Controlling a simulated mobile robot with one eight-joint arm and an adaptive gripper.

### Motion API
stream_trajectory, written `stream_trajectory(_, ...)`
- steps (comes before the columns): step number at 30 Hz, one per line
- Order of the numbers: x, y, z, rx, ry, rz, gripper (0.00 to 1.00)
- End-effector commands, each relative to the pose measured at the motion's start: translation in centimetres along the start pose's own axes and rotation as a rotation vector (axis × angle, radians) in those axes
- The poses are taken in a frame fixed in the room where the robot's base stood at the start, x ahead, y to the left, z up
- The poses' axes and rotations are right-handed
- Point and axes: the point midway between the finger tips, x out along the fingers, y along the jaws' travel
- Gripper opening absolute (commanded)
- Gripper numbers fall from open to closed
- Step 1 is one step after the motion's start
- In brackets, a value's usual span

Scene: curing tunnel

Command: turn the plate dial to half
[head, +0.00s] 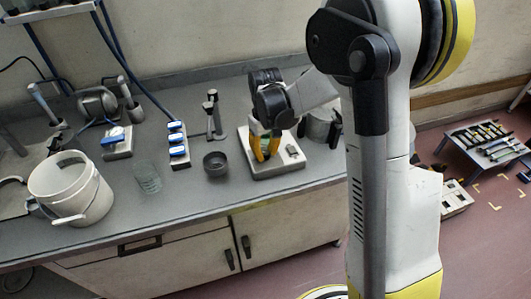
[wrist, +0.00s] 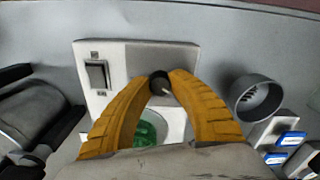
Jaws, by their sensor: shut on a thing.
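The white plate unit (head: 284,167) stands on the grey bench in the head view, and its pale top (wrist: 88,55) fills the middle of the wrist view. The plate dial (wrist: 157,79) is a small dark knob with a light pointer mark, facing the lower right in the wrist view. My gripper (wrist: 161,84) has its yellow fingers shut on the dial from both sides; in the head view the fingers (head: 264,152) reach down onto the unit. A rocker switch (wrist: 97,75) sits left of the dial. A vessel with green contents (wrist: 150,130) shows between the fingers, partly hidden.
A dark round cup (wrist: 256,97) stands close beside the unit, also in the head view (head: 216,164). A blue-topped strip (head: 179,147), a clear beaker (head: 147,178) and a white bucket (head: 70,187) stand further left. The bench's front strip is mostly clear.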

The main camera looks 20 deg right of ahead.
Motion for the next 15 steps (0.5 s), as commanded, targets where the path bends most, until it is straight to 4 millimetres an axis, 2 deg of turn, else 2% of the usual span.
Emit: stream_trajectory(15, 0.02, 0.0, 0.01, 0.49, 0.0, 0.0, 0.0)
